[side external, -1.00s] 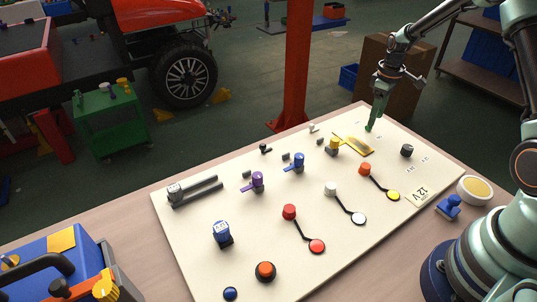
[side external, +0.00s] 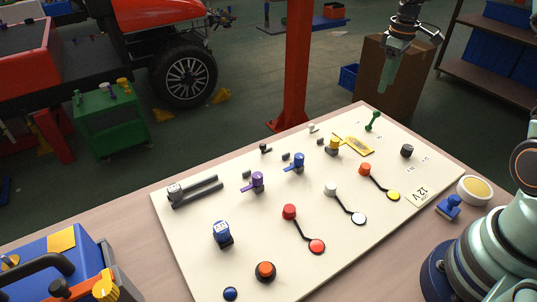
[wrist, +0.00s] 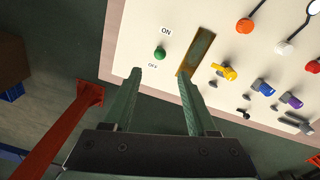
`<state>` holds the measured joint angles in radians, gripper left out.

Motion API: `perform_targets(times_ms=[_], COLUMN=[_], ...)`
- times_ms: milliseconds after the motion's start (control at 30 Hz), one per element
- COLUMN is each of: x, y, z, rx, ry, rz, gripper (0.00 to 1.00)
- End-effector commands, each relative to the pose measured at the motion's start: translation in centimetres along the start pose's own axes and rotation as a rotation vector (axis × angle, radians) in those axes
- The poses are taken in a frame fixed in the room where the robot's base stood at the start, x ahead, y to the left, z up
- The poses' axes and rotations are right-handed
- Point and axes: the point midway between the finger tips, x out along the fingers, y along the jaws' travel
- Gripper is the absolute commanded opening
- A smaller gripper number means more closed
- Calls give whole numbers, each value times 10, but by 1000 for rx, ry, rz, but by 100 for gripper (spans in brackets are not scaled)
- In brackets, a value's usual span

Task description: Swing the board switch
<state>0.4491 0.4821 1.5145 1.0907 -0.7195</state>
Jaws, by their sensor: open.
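The board switch is a small green lever (side external: 373,121) at the far corner of the white board (side external: 285,240). In the side view it leans up and to the right. In the wrist view its green knob (wrist: 159,53) shows between the "ON" label (wrist: 166,31) and the "OFF" label (wrist: 152,66); which setting it is in I cannot tell. My gripper (side external: 386,90) is above and beyond the lever, clear of it. In the wrist view my gripper (wrist: 159,75) has its fingers apart with nothing between them, and the knob shows just past the fingertips.
A brass-coloured plate (side external: 357,144) and a yellow valve-like part (side external: 333,146) are near the lever. A black knob (side external: 407,151) stands to its right. Several other coloured knobs are spread over the board. A red post (side external: 298,65) rises behind the board. Space above the lever is free.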

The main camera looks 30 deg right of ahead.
Motion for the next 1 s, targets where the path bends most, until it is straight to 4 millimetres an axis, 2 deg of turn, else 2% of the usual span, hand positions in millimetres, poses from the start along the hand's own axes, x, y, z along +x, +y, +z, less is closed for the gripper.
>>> perform_targets(times_ms=[100,367,467,500,533,633,733,867,1000], x=[-6,-7,-12,-17,-22,-33,-31,-17,9], y=[0,0,-1,-3,-4,-6,-6,-5,-3], z=[0,0,-6,-14,-21,-36,-39,-41,-45], rx=[0,0,11,27,42,83,96,95,95], ry=[0,-1,22,52,77,142,154,150,149], rz=[0,-1,18,41,58,98,104,101,100], gripper=[58,58,23,8,0,0,0,0,0])
